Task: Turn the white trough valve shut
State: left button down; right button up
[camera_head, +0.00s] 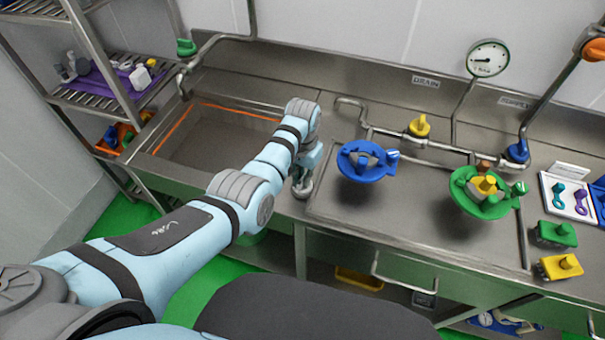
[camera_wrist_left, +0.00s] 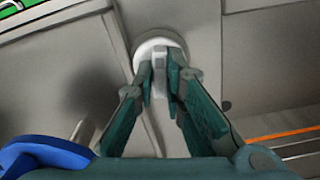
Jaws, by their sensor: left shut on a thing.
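The white trough valve (camera_wrist_left: 160,43) is a round pale knob with a grey raised grip bar, seen at the top middle of the left wrist view. My left gripper (camera_wrist_left: 162,80) is shut on the bar, one dark green finger on each side. In the head view my left arm reaches to the trough's near right corner, where the left gripper (camera_head: 303,178) points down over the counter edge. The valve is mostly hidden by the gripper there. The steel trough (camera_head: 215,138) with an orange line lies left of it. My right gripper is not in view.
A blue handwheel (camera_head: 352,165) stands close to the right of my left gripper. Farther right are a green handwheel (camera_head: 463,190), a yellow valve (camera_head: 419,126) and a gauge (camera_head: 487,58). A steel rack (camera_head: 105,110) stands left of the trough.

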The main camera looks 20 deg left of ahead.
pick_arm(q)
jog(key=m+p, duration=0.1)
jog(key=m, duration=0.2)
jog(key=shift+r+m+p, duration=0.15)
jog(key=shift+m+p, duration=0.15)
jog(key=m+p, duration=0.1)
jog(key=m, duration=0.4)
jog(key=shift+w, duration=0.1)
jog(key=m, duration=0.6)
jog(key=shift+m+p, duration=0.3)
jog(key=shift+m, duration=0.1)
jog(key=c, duration=1.7)
grip_release()
jog(key=shift+o, duration=0.2)
notch_tip(320, 180, up, 12)
